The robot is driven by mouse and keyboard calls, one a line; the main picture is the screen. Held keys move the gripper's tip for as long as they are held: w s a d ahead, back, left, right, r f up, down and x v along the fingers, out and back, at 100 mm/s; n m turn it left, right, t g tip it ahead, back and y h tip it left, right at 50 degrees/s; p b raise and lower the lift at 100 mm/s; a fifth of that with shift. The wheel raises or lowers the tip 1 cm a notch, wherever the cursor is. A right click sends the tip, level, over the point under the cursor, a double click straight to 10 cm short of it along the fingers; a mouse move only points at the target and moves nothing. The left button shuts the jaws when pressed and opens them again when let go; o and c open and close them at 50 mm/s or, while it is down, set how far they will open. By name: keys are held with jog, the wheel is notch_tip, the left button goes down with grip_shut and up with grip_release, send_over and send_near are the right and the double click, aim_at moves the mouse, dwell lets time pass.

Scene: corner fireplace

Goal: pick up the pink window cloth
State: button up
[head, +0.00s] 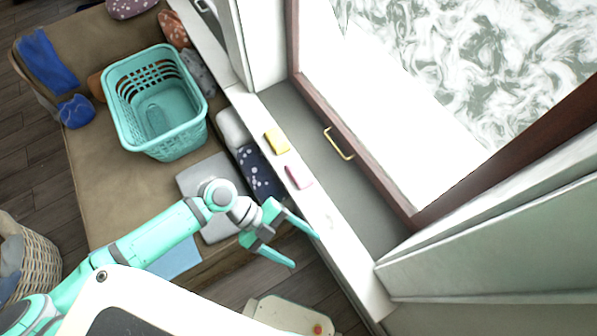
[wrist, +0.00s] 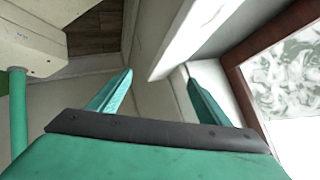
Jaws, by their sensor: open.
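The pink cloth does not show in the wrist view.
A brown couch (head: 105,190) holds a teal laundry basket (head: 187,138), pillows and folded cloths along the sill. The window frame (head: 360,155) with a brass handle (head: 338,143) stands behind the sill. A wicker basket (head: 40,262) is at the left.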

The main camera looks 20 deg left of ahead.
jog(key=w+a+m+g+y, duration=0.1)
jog(key=w+a+y, duration=0.4)
jog(key=w, duration=0.5)
notch_tip(320, 180, up, 3)
jog(key=t+y, duration=0.2)
jog(key=y, duration=0.3)
send_over(299, 170)
jog(key=shift+n, duration=0.3)
jog(key=f, duration=0.4)
jog(key=shift+w+a+f, duration=0.1)
jog(key=shift+w+f, duration=0.05)
jog(key=shift+w, duration=0.1)
jog(key=shift+s+f, duration=0.2)
jog(key=shift+f, duration=1.1)
jog(key=shift+s+f, duration=0.2)
jog(key=shift+f, duration=1.1)
jog(key=c, duration=1.2)
jog(key=shift+r, duration=0.15)
jog(key=shift+c, duration=0.2)
notch_tip(299, 170, up, 28)
